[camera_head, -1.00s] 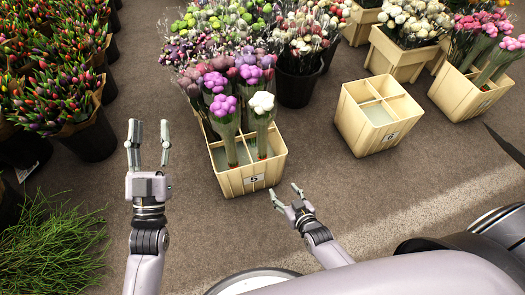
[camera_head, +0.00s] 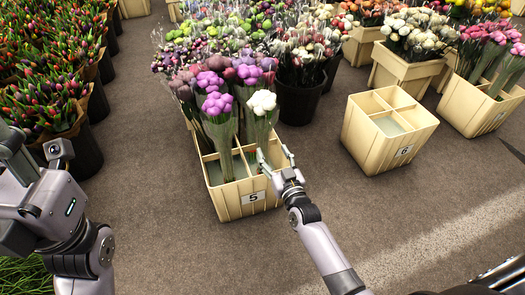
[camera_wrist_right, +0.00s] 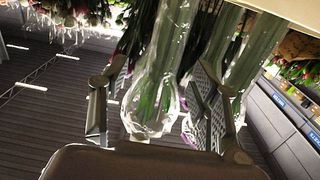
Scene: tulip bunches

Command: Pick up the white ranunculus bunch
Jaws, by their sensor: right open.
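The white ranunculus bunch (camera_head: 262,103) stands upright in the front right compartment of the wooden crate marked 5 (camera_head: 231,204), its stems in clear wrap. My right gripper (camera_head: 274,156) is open at the crate's front right, its fingers level with the wrapped stems below the white head. In the right wrist view, clear-wrapped stems (camera_wrist_right: 158,85) lie between the open fingers of my right gripper (camera_wrist_right: 163,92), apart from both. The flower head is out of that view. My left arm shows at the left edge of the head view; its fingertips are not visible.
Purple bunches (camera_head: 217,102) stand close to the left of the white one in crate 5. A crate marked 6 (camera_head: 403,153) with empty compartments is to the right. Dark buckets of flowers (camera_head: 300,95) stand behind. The floor in front is clear.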

